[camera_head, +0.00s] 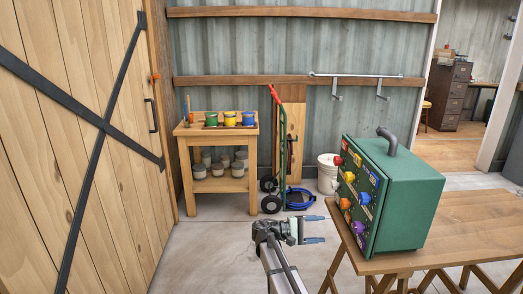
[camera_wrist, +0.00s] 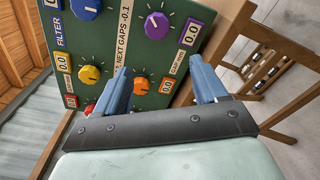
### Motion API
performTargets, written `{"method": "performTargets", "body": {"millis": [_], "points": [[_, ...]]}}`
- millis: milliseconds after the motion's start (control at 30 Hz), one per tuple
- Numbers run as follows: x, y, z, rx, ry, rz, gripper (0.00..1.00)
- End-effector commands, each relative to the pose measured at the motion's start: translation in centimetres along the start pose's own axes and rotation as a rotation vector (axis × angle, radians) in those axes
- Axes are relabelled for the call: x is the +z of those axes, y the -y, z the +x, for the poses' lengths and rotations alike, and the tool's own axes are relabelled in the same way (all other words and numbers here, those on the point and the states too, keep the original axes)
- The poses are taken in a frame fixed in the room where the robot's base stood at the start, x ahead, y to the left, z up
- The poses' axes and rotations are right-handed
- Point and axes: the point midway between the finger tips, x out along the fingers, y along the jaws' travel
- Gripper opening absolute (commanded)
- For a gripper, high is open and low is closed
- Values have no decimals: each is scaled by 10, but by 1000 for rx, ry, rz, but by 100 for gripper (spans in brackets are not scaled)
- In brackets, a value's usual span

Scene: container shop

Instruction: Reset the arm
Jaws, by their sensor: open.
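My gripper (camera_head: 313,229) is in the middle of the head view, left of the wooden table and apart from it. Its two blue fingers are spread, with nothing between them. In the wrist view my gripper (camera_wrist: 163,92) points toward the knob-covered face of a green box (camera_wrist: 183,22). In the head view the green box (camera_head: 412,207) stands upright on the table, with a grey pipe on top. Its face carries several coloured knobs, among them an orange knob (camera_wrist: 141,84), a purple knob (camera_wrist: 157,26) and a yellow knob (camera_wrist: 89,75). The fingers' contact with the panel cannot be told.
The wooden table (camera_head: 468,222) fills the right front. A wooden stand (camera_head: 220,131) with paint pots, a hand truck (camera_head: 283,146) and a white bucket (camera_head: 327,174) stand by the back wall. A large wooden door (camera_head: 95,180) is at left. The floor between is clear.

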Motion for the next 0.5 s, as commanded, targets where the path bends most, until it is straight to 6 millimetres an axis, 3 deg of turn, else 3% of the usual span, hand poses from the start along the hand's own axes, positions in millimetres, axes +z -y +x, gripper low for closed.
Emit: {"method": "performTargets", "body": {"millis": [267,433,500], "points": [[-29,39,-5,-191,-173,97,72],[-38,82,-20,-399,-303,169,72],[-40,110,-30,-505,-353,193,72]]}}
